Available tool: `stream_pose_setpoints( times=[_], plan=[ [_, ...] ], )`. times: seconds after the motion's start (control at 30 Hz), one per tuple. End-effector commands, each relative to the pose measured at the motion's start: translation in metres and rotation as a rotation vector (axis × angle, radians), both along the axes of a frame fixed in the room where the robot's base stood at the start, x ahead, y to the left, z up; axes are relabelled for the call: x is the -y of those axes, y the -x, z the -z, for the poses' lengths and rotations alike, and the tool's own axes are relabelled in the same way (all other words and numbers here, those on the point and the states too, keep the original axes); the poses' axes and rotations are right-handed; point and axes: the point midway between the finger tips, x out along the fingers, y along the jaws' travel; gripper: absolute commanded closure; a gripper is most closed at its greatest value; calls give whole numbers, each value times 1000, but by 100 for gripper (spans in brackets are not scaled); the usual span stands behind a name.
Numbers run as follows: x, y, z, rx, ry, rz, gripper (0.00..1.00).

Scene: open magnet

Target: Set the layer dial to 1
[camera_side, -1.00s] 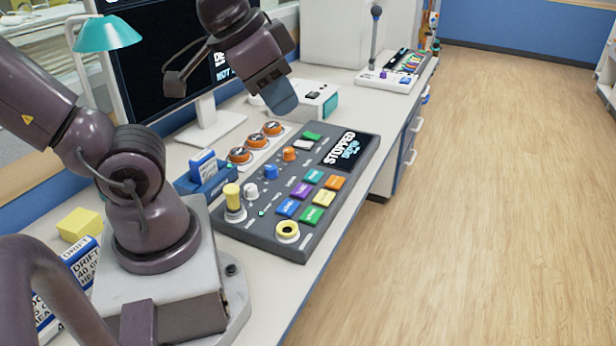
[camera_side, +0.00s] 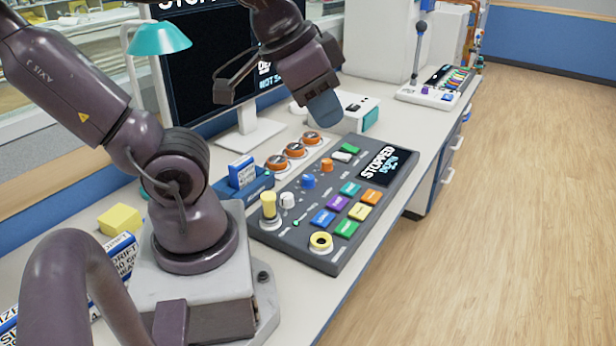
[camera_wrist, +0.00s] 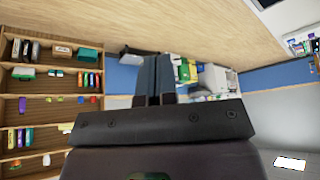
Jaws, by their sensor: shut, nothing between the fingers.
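The dark grey control panel (camera_side: 308,259) lies on the bench in the side view. It carries a blue knob (camera_side: 309,181), a white knob (camera_side: 288,200) and an orange knob (camera_side: 327,165). Their labels are too small to read, so I cannot tell which is the layer dial. The panel's screen (camera_side: 385,166) reads "STOPPED" with a smaller blue line below. My gripper (camera_side: 325,108) is shut and empty, raised above the panel's far end and touching nothing. Its closed fingers also show in the wrist view (camera_wrist: 153,80), which does not show the panel.
Three orange round buttons (camera_side: 294,150) sit on a white strip behind the panel. A blue block (camera_side: 242,171) stands in a holder beside the panel's left side. A yellow knob (camera_side: 268,205) stands up at the near left. A monitor (camera_side: 205,70) and teal lamp (camera_side: 159,38) stand behind.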

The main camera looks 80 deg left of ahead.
Motion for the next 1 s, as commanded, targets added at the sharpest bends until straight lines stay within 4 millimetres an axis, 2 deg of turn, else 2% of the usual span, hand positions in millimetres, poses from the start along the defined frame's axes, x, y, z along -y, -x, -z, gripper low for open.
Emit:
stream_pose_setpoints(
  times=[0.03, 0.13, 0.23, 0.27, 0.43, 0.63, 0.77, 0.9, 1.0],
  plan=[
    [0, 0, 0, 0, 0, -1, 91],
    [-6, -1, 2, -12, 0, -31, 68],
    [-23, -5, 17, -90, 5, -114, 45],
    [-30, -8, 21, -119, 10, -146, 43],
    [-86, -26, 51, -283, 36, -309, 43],
    [-166, -37, 97, -430, 47, -290, 43],
    [-217, -32, 134, -494, 51, -194, 43],
    [-264, -24, 172, -522, 31, -9, 43],
    [-282, -28, 183, -511, -21, 154, 43]
  ],
)
